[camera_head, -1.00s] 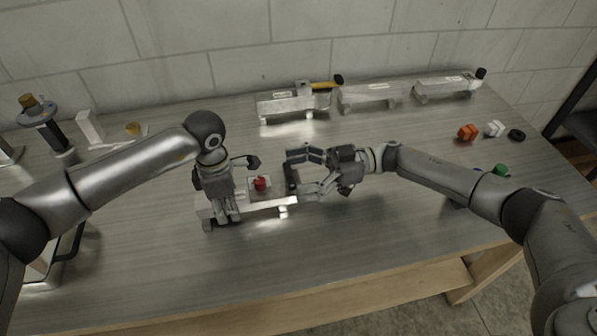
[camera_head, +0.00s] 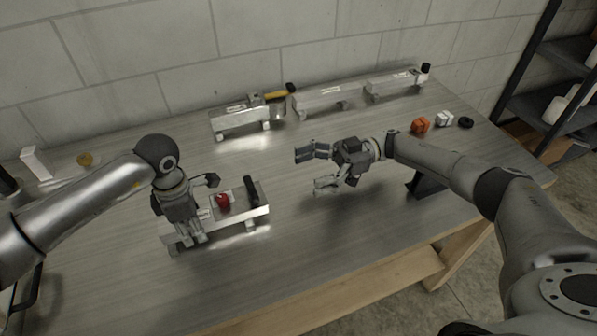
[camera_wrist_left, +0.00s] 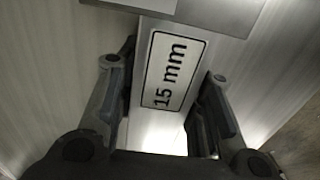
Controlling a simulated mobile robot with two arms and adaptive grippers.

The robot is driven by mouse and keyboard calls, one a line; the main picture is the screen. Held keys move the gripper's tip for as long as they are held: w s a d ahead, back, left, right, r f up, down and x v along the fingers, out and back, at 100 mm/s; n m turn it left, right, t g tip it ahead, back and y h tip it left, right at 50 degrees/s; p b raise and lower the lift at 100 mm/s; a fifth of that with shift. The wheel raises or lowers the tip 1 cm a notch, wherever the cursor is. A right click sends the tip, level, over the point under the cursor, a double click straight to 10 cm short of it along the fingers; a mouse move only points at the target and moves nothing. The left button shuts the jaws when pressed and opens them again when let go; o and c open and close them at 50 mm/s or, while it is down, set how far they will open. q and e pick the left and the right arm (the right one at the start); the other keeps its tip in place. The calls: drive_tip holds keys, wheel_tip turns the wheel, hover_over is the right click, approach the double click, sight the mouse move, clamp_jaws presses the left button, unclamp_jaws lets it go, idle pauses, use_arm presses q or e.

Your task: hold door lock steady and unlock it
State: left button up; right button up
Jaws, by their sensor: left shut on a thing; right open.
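The door lock is an aluminium trailer-like block (camera_head: 258,210) on the table, with a red knob (camera_head: 223,200) on top and a black upright handle (camera_head: 251,191) at its right end. My left gripper (camera_head: 192,236) points down and is shut on the left part of the block. In the left wrist view, a "15 mm" label (camera_wrist_left: 175,71) on the block shows between its fingers. My right gripper (camera_head: 311,171) is open and empty, to the right of the black handle and apart from it.
Several aluminium trailers (camera_head: 322,100) stand along the wall, one with a yellow-and-black part (camera_head: 277,94). An orange piece (camera_head: 420,125), a white piece (camera_head: 444,119) and a black ring (camera_head: 466,122) lie at the right. The table front is clear.

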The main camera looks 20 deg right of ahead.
idle(0.3)
use_arm(q)
drive_tip(key=o, duration=1.3)
drive_tip(key=shift+c, duration=0.2)
